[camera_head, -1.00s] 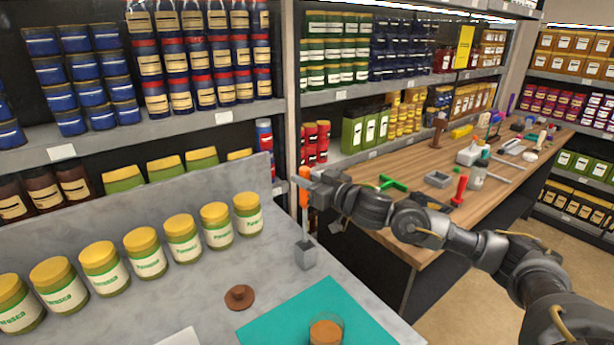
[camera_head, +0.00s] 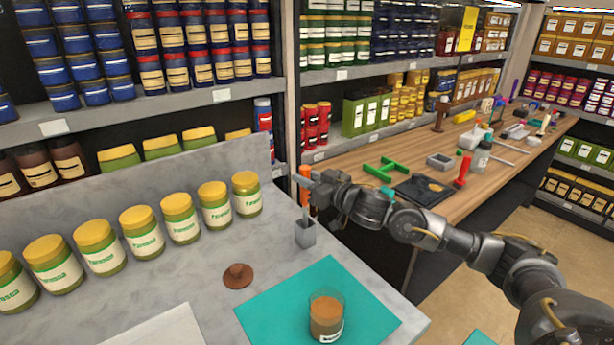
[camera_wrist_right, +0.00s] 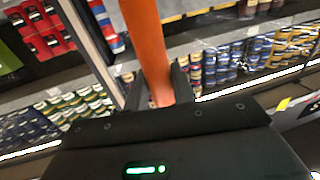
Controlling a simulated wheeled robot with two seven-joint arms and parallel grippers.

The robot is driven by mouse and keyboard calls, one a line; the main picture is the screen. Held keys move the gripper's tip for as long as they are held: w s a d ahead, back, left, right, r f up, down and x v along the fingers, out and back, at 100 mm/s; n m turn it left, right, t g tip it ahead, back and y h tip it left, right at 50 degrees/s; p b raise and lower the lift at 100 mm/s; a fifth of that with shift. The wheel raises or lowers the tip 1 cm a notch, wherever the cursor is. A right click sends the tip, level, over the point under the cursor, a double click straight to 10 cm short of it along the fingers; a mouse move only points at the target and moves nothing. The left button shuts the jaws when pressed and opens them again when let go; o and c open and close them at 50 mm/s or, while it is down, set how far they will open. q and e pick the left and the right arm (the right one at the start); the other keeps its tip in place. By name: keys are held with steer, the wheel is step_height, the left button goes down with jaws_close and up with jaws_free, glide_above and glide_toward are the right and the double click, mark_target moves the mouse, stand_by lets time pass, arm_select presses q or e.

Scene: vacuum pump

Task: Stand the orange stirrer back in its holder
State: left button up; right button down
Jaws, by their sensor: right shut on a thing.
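The orange stirrer (camera_head: 304,188) is upright, its orange handle held in my right gripper (camera_head: 309,178). Its thin shaft points down toward the grey holder (camera_head: 305,236), a small square cup on the marble counter. The shaft's lower end meets the holder's opening in the head view; I cannot tell how deep it sits. In the right wrist view, the orange handle (camera_wrist_right: 147,45) runs between the two fingers (camera_wrist_right: 156,92), which are closed around it. My left gripper is not in view.
A glass of brown contents (camera_head: 326,315) stands on a teal mat (camera_head: 270,315). Several yellow-lidded jars (camera_head: 140,232) line the counter's back. A wooden bench (camera_head: 400,160) with tools stands behind my right arm.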

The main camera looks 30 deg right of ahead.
stand_by(0.3)
steer(key=c, duration=1.1)
jaws_free()
steer(key=shift+f, duration=0.1)
steer(key=shift+s, duration=0.1)
steer(key=shift+s+d+f, duration=0.1)
steer(key=shift+s+d, duration=0.05)
steer(key=shift+s, duration=0.15)
steer(key=b+v, duration=0.3)
steer(key=v, duration=0.7)
